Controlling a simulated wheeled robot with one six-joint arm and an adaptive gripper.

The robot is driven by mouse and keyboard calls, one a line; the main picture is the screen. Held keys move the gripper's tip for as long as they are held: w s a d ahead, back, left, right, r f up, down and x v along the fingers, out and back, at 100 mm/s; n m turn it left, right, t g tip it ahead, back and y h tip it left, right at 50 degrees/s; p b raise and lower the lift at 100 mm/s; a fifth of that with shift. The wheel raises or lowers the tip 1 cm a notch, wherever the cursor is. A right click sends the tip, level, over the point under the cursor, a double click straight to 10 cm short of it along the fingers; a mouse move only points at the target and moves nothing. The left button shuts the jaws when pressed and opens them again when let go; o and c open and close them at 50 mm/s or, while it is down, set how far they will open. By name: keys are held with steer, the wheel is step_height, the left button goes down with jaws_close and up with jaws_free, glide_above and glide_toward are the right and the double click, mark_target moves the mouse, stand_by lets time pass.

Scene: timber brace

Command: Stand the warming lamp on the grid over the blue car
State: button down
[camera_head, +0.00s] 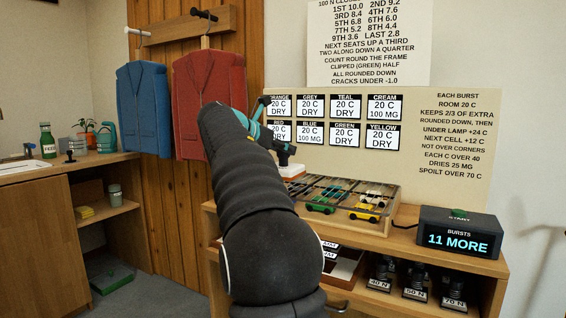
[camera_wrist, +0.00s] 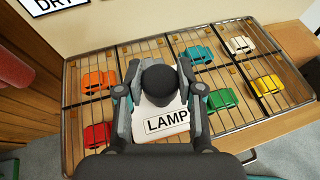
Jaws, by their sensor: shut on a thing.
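My gripper (camera_wrist: 158,85) is shut on the black knob of the warming lamp, a white block (camera_wrist: 167,122) marked LAMP. The lamp also shows in the head view as a white shape (camera_head: 291,171) over the left part of the grid tray (camera_head: 383,226). I cannot tell whether it touches the bars. The blue car is not visible; the lamp and gripper cover the column between the orange car (camera_wrist: 100,82) with the red car (camera_wrist: 97,135) and the teal car (camera_wrist: 197,54) with the green car (camera_wrist: 222,99). The grey car is hidden too.
The cream car (camera_wrist: 240,45) and yellow car (camera_wrist: 267,86) lie under the right end of the grid. A display box (camera_head: 458,232) reading 11 MORE stands right of the tray. The rules board (camera_head: 456,135) rises behind. Weights (camera_head: 415,280) stand on the shelf below.

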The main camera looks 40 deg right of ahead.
steer(key=shift+f+b, duration=0.45)
steer(key=shift+f, duration=0.85)
steer(key=shift+f, duration=0.2)
steer(key=c, duration=0.7)
jaws_free()
steer(key=shift+r, duration=0.2)
steer(key=p+v, duration=0.2)
steer(key=v, duration=1)
